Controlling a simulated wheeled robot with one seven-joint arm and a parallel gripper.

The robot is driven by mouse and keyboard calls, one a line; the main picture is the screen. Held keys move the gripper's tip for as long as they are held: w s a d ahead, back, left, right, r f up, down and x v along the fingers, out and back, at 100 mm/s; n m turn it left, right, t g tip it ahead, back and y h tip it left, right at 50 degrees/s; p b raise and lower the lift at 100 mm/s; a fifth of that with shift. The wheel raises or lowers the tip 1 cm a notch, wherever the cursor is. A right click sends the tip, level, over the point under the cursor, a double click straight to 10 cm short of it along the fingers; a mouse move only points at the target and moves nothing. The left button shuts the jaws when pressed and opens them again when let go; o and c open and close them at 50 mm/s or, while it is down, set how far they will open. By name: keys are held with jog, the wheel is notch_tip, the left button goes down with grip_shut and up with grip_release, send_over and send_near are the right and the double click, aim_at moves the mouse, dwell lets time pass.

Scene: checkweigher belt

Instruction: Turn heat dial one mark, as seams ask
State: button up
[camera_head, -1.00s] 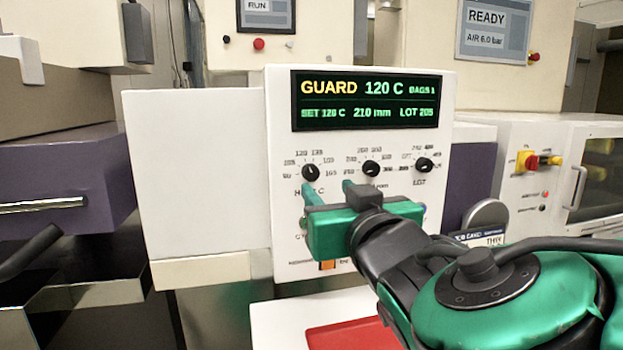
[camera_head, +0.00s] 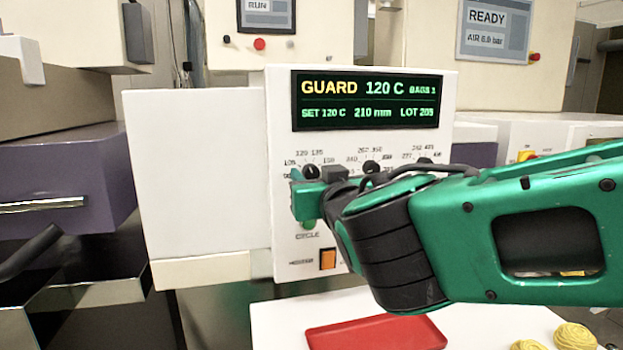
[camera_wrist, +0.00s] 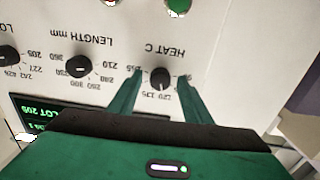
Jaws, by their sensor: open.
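The black heat dial (camera_head: 310,171) is the leftmost of three knobs on the white panel. In the wrist view, upside down, the heat dial (camera_wrist: 160,78) has a white line that appears to point near 120. My gripper (camera_wrist: 160,71) is open, with one green finger on each side of the dial. Whether the fingers touch it cannot be told. In the head view, my gripper (camera_head: 309,181) is in front of the panel and partly hides the dial's scale. The display (camera_head: 366,101) reads GUARD 120 C, SET 120 C, 210 mm.
The length dial (camera_wrist: 79,66) is beside one finger. An orange switch (camera_head: 327,259) and the green CYCLE button (camera_head: 309,225) are below. A red tray (camera_head: 375,333) lies on a white surface, with yellow bundles (camera_head: 575,337) at right. My arm hides the panel's right side.

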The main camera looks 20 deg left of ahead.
jog(key=c, duration=1.1)
jog(key=shift+o, duration=0.2)
jog(key=shift+s+a, duration=0.1)
jog(key=shift+a, duration=0.3)
jog(key=shift+d, duration=0.2)
jog(key=shift+d+f+n, duration=0.1)
jog(key=shift+d+n, duration=0.05)
jog(key=shift+n, duration=0.75)
jog(key=n, duration=0.6)
jog(key=shift+f, duration=0.1)
